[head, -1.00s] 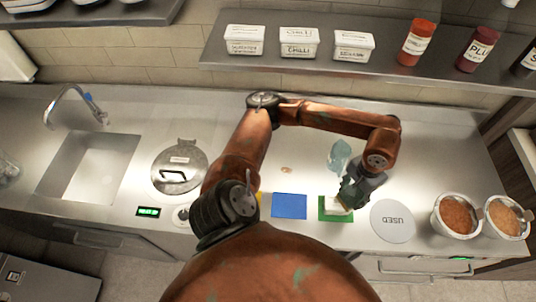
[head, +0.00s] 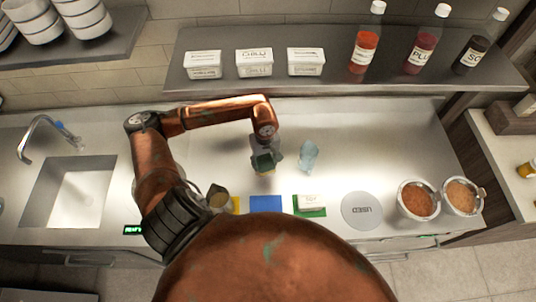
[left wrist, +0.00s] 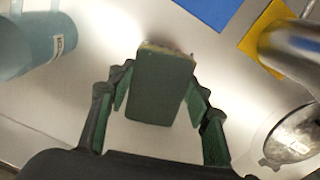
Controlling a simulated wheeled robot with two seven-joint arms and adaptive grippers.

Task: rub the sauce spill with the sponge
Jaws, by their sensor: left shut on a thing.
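The sponge (left wrist: 163,88) is a block with a dark green face and a thin yellowish edge, seen in the left wrist view. My left gripper (left wrist: 160,105) is shut on it, with a finger on each side. In the head view my left gripper (head: 264,163) is low over the steel counter, behind the blue mat. The sauce spill is mostly hidden; a small brownish trace (left wrist: 181,50) shows at the sponge's far edge in the left wrist view. I cannot tell whether the sponge touches the counter. My right gripper is not in view.
A pale blue container (head: 308,156) stands just right of the gripper. In front lie a blue mat (head: 265,203), a green mat (head: 318,213) with a white block, and a yellow mat with a metal vessel (head: 218,198). Two food tubs (head: 418,201) stand at right.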

